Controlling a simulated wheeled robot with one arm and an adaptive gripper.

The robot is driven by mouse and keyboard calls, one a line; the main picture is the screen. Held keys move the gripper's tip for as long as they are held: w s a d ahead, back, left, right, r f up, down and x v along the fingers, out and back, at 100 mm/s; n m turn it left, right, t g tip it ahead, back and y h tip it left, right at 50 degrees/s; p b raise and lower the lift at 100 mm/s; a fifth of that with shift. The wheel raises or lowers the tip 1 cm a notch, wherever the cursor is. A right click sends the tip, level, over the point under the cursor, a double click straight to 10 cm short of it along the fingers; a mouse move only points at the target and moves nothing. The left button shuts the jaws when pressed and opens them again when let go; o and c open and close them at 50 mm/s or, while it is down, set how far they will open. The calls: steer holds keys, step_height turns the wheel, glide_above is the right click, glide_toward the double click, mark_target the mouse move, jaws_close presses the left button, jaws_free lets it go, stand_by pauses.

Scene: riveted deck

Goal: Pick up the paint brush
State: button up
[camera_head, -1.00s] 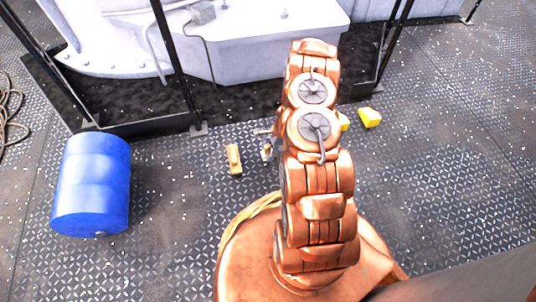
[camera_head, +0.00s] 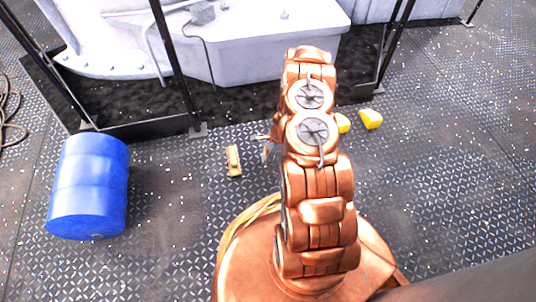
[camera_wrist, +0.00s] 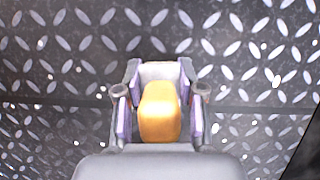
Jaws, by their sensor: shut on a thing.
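In the wrist view, the paint brush (camera_wrist: 160,112) shows as a rounded yellow-orange handle end between the two fingers, with a pale part beyond it. My gripper (camera_wrist: 160,88) is shut on it, with a finger on each side. The rest of the brush is hidden by its own handle and the gripper. In the head view, my gripper (camera_head: 267,148) is mostly hidden behind my copper-coloured arm, low over the deck, and the brush cannot be made out.
A small tan tool (camera_head: 233,161) lies on the deck left of my gripper. Two yellow pieces (camera_head: 371,119) (camera_head: 343,122) lie right of my arm. A blue barrel (camera_head: 88,187) stands at left. A black-framed platform (camera_head: 130,128) with white machinery (camera_head: 270,48) is behind. The right deck is clear.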

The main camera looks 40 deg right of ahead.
steer(key=shift+c, duration=1.2)
